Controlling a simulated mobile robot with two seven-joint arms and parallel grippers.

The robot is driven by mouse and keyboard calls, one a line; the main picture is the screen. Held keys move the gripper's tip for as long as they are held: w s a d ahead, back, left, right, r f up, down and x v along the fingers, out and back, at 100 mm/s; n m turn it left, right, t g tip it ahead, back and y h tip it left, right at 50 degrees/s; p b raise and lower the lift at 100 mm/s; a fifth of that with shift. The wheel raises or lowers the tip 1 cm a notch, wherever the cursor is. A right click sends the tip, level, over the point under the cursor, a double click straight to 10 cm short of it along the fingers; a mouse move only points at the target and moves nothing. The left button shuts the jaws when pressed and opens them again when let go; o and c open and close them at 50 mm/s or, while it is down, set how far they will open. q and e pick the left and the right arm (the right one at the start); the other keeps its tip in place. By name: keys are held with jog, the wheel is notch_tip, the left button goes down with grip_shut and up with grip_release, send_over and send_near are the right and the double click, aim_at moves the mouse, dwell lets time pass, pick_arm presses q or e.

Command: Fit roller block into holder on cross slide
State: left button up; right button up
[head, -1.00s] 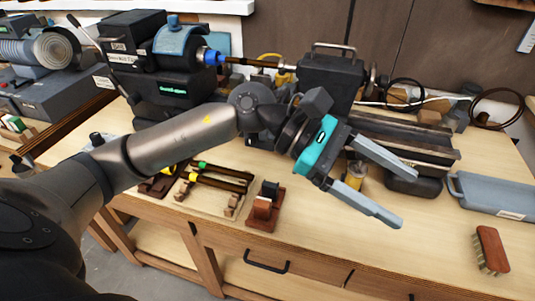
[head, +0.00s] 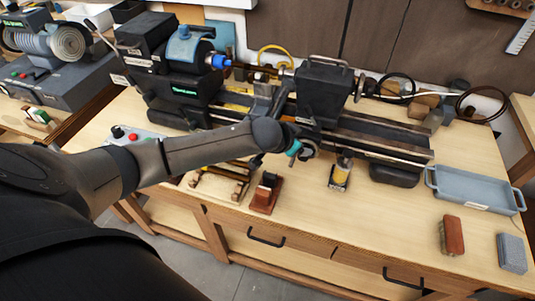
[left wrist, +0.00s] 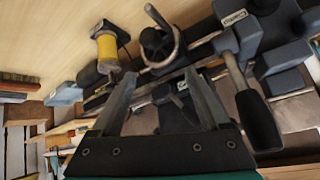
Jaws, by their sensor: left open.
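The lathe's cross slide area, below the dark carriage block (head: 325,92), is partly hidden behind my left arm in the head view. My left gripper (head: 273,93) is in front of the lathe bed, with its fingers pointing toward the machine. In the left wrist view the gripper (left wrist: 160,88) is open and empty, with dark machine parts beyond and between its fingers. A handwheel (left wrist: 160,45) and a dark lever (left wrist: 255,115) are close by. A small dark block (head: 269,181) stands on a reddish-brown stand (head: 264,201) on the bench. I cannot tell the roller block or the holder for certain.
A yellow bottle (head: 340,172) stands in front of the lathe; it also shows in the left wrist view (left wrist: 107,46). A grey tray (head: 475,190), a brush (head: 452,235) and a grey block (head: 511,253) are at the right. The bench front between bottle and brush is clear.

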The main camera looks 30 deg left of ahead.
aim_at(270, 175)
pick_arm(q)
jog(key=s+a+f+n+g+y+p, duration=0.1)
jog(key=s+a+f+n+g+p, duration=0.1)
jog(key=s+a+f+n+g, duration=0.4)
jog(key=b+x, duration=0.2)
jog(key=b, duration=0.1)
jog(key=b+x, duration=0.2)
jog(key=b, duration=0.1)
jog(key=b+x, duration=0.2)
jog(key=shift+s+d+f+b, duration=0.15)
jog(key=shift+s+d+b, duration=0.1)
jog(key=shift+b, duration=0.15)
jog(key=shift+b+x, duration=0.5)
jog(key=shift+x, duration=0.3)
pick_arm(e)
notch_tip(270, 175, down, 7)
pick_arm(q)
jog(key=shift+w, duration=0.15)
jog(key=shift+c, duration=0.4)
grip_shut()
jog(key=shift+t, duration=0.3)
jog(key=shift+r+p, duration=3.6)
jog(key=shift+p, duration=0.6)
pick_arm(e)
notch_tip(270, 175, up, 8)
jog(key=shift+r, duration=0.15)
jog(key=shift+d, duration=0.1)
